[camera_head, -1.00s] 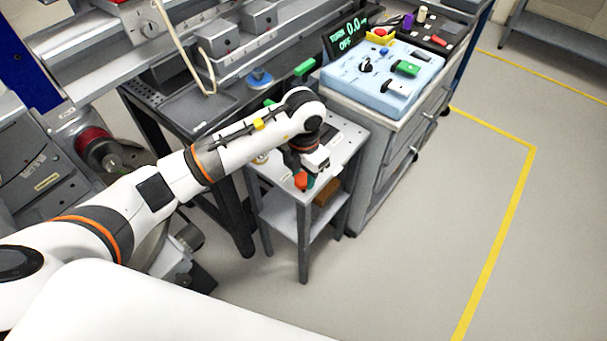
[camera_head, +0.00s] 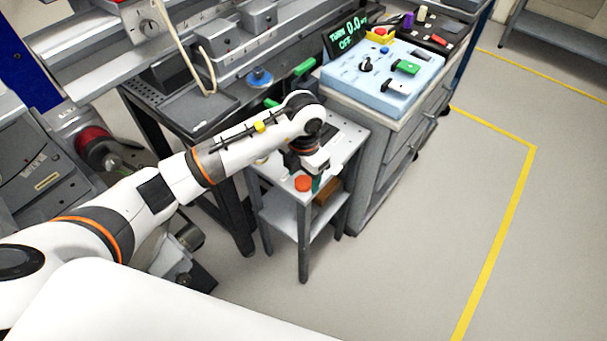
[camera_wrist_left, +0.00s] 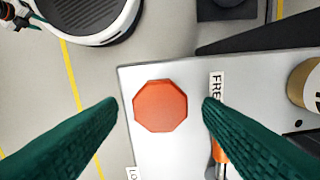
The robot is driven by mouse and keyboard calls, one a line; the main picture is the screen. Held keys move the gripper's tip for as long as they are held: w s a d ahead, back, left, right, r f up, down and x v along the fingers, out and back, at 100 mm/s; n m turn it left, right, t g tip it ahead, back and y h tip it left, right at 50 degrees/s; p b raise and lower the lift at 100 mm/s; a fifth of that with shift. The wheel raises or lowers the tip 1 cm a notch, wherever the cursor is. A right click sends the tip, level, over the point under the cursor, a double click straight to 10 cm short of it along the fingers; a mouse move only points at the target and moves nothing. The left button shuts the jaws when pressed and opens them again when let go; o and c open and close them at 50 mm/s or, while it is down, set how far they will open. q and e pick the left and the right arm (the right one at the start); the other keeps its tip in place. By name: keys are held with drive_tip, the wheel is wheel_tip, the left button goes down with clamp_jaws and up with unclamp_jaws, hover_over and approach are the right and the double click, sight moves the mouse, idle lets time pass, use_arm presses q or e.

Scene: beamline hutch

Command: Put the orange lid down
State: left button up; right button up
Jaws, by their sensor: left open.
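The orange lid (camera_head: 303,184) lies on the top of the small grey side table (camera_head: 283,190), close to its front corner. In the left wrist view the lid (camera_wrist_left: 160,106) is an orange octagon, flat on the pale tabletop (camera_wrist_left: 140,75) near its edge. My left gripper (camera_head: 315,180) is just beside the lid in the head view. In the left wrist view its two green fingers (camera_wrist_left: 160,115) are spread wide, one on each side of the lid, with gaps between them and it. My right gripper is in neither view.
A tan roll-like object (camera_wrist_left: 309,85) and an orange-handled item (camera_wrist_left: 218,150) are on the tabletop, beside a partly hidden label (camera_wrist_left: 217,88). A drawer cabinet with a light-blue control panel (camera_head: 382,72) stands behind. Open floor (camera_head: 420,230) lies to the right.

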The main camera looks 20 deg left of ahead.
sight(304, 181)
use_arm(q)
wheel_tip(304, 181, up, 12)
drive_tip(key=shift+f, duration=0.2)
idle(0.4)
